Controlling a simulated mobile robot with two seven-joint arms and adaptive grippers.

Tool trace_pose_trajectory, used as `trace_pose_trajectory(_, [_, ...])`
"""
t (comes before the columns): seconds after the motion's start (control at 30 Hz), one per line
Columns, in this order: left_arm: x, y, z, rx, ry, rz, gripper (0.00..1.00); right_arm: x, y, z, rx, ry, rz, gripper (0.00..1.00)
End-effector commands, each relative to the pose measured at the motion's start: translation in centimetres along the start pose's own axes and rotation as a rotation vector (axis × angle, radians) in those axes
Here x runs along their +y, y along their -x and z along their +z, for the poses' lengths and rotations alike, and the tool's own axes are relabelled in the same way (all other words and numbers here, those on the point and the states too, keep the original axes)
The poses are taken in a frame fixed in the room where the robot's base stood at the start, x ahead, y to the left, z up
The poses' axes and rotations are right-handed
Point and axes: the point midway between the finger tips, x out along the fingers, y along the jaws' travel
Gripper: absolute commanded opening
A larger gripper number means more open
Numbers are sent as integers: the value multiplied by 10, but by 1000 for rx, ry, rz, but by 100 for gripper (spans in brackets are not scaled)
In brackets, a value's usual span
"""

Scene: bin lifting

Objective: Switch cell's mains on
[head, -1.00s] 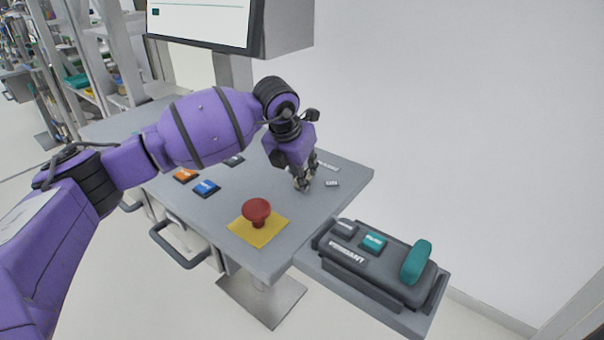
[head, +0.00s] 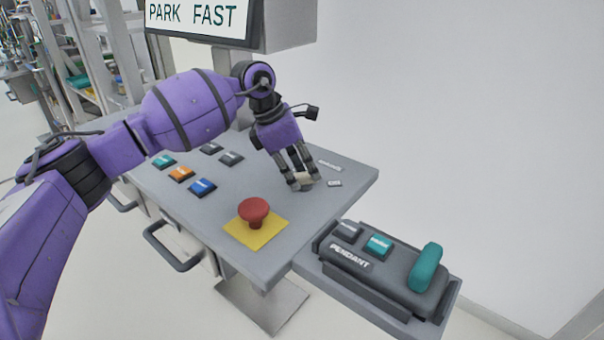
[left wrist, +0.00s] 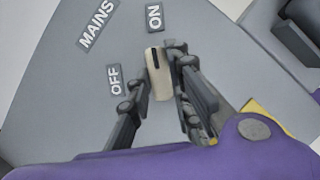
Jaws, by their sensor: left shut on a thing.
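The mains switch is a cream knob (head: 304,179) on the grey console top; it also shows in the left wrist view (left wrist: 160,84). The black line on the knob points towards the ON label (left wrist: 154,17), away from the OFF label (left wrist: 115,79). The MAINS label (left wrist: 98,25) lies beyond them. My left gripper (head: 301,175) points down at the knob and is shut on it, its fingers on either side in the left wrist view (left wrist: 156,72). Part of the knob is hidden by the fingers. My right gripper is not in view.
A red mushroom button (head: 254,210) on a yellow plate (head: 264,237) stands near the front edge. Orange (head: 181,173), blue (head: 202,187), teal and dark buttons lie left. A pendant (head: 380,262) sits on the right shelf. The screen (head: 197,14) reads PARK FAST.

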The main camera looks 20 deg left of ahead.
Motion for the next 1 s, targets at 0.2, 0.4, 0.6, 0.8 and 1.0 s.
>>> trace_pose_trajectory(0.2, [1,-1,-1,2,-67,-28,0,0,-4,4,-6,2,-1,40])
trace_pose_trajectory(0.4, [0,-1,-1,3,-90,-38,0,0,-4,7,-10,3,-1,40])
trace_pose_trajectory(0.6, [0,0,-1,3,-93,-39,0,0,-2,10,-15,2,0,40])
trace_pose_trajectory(0.8, [0,0,-1,4,-93,-38,24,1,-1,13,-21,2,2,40])
trace_pose_trajectory(1.0, [0,0,-1,3,-92,-38,38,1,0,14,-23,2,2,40])
